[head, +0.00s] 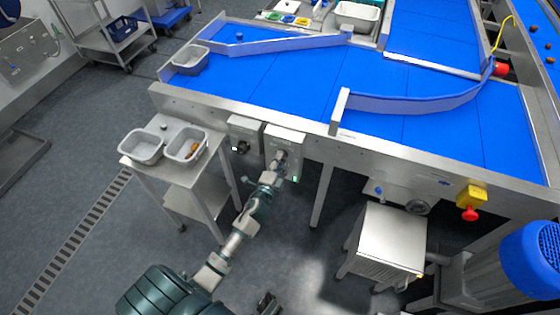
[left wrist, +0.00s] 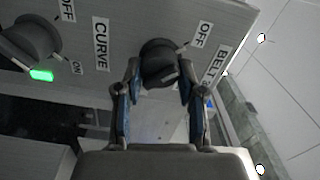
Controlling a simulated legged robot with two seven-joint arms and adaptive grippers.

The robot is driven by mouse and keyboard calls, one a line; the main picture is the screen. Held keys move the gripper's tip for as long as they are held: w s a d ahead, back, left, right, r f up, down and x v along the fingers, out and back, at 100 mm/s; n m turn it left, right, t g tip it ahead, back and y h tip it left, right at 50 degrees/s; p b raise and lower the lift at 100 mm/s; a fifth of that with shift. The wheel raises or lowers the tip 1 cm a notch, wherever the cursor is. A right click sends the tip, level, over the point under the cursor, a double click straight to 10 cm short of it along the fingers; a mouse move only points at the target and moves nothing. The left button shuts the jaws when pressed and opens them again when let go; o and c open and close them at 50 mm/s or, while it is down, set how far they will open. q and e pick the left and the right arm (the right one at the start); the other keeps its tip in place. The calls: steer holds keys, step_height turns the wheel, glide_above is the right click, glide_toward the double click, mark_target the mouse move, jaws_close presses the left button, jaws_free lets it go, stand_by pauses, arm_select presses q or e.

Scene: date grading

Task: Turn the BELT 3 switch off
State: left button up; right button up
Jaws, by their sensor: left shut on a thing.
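In the left wrist view the dark BELT switch knob (left wrist: 160,60) sits on a grey metal panel. Its OFF label (left wrist: 202,34) shows at the upper right. The BELT label (left wrist: 215,66) is partly covered by a finger, so its number cannot be read. My left gripper (left wrist: 159,80) is shut on this knob, one finger on each side. In the head view my left gripper (head: 279,163) reaches the right-hand switch box (head: 285,138) on the conveyor's front edge. The knob's setting is unclear. My right gripper is not in view.
A CURVE switch knob (left wrist: 30,40) with a lit green lamp (left wrist: 41,75) is beside the held knob. Left of the boxes, two grey bins (head: 142,147) stand on a small table. A steel cabinet (head: 388,236) and a red emergency button (head: 469,214) are to the right.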

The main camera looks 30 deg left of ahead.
arm_select(q)
steer(key=shift+f, duration=0.2)
stand_by(0.4)
steer(key=o, duration=1.1)
steer(key=shift+a, duration=0.1)
steer(key=shift+c, duration=0.2)
steer(key=shift+o, duration=0.4)
steer(key=v, duration=1.2)
steer(key=shift+a+f, duration=0.1)
steer(key=shift+f, duration=0.05)
